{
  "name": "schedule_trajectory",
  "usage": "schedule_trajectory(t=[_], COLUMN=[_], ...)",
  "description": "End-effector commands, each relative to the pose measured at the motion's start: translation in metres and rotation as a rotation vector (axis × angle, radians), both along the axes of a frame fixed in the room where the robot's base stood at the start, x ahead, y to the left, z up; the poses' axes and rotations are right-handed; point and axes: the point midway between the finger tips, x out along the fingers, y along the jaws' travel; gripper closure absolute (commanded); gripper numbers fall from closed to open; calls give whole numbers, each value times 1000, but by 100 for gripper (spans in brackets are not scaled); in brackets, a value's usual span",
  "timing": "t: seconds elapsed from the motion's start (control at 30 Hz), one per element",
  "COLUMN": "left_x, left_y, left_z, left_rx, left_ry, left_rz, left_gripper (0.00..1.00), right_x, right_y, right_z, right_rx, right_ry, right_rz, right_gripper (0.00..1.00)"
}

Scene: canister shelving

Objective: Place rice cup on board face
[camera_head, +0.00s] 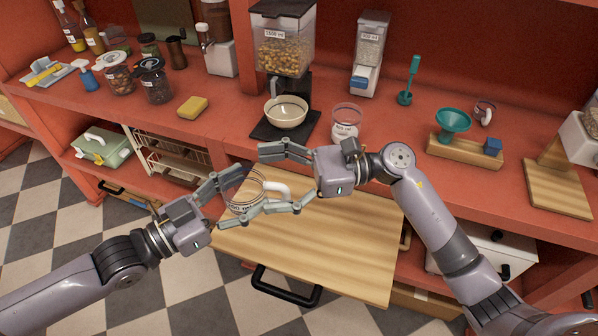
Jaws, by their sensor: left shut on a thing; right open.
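A clear cup (242,198) with dark lettering and a white handle (276,190) is over the left part of the wooden pull-out board (340,245). My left gripper (250,192) is shut on this cup from the left, with its fingers on either side. My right gripper (267,180) is open with its fingers spread around the handle side. I cannot tell whether it touches the handle or whether the cup rests on the board. The gripper fingers hide parts of the cup. The lettering is too small to read, so I cannot confirm it is the rice cup.
On the counter behind stand a glass of white grains (345,130), a bowl (286,112) on a dark base and a yellow sponge (193,107). A wooden stand with a teal funnel (453,123) is at right. The board's right and front parts are clear.

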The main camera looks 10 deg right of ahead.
Motion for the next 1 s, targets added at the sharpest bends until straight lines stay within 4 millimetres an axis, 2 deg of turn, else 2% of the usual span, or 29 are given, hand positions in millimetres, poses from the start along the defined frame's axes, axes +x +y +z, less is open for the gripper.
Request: schedule_trajectory(t=[0.2,0.57,1.0], left_x=[0,0,0], left_y=[0,0,0], left_z=[0,0,0], left_rx=[-1,-1,-1], left_ry=[0,0,0], left_rz=[0,0,0], left_gripper=[66,66,66], right_x=[1,1,1], right_y=[21,25,25], right_z=[0,0,0], right_rx=[1,-1,-1], right_ry=[1,1,2], right_rz=[0,0,0], right_gripper=[13,13,43])
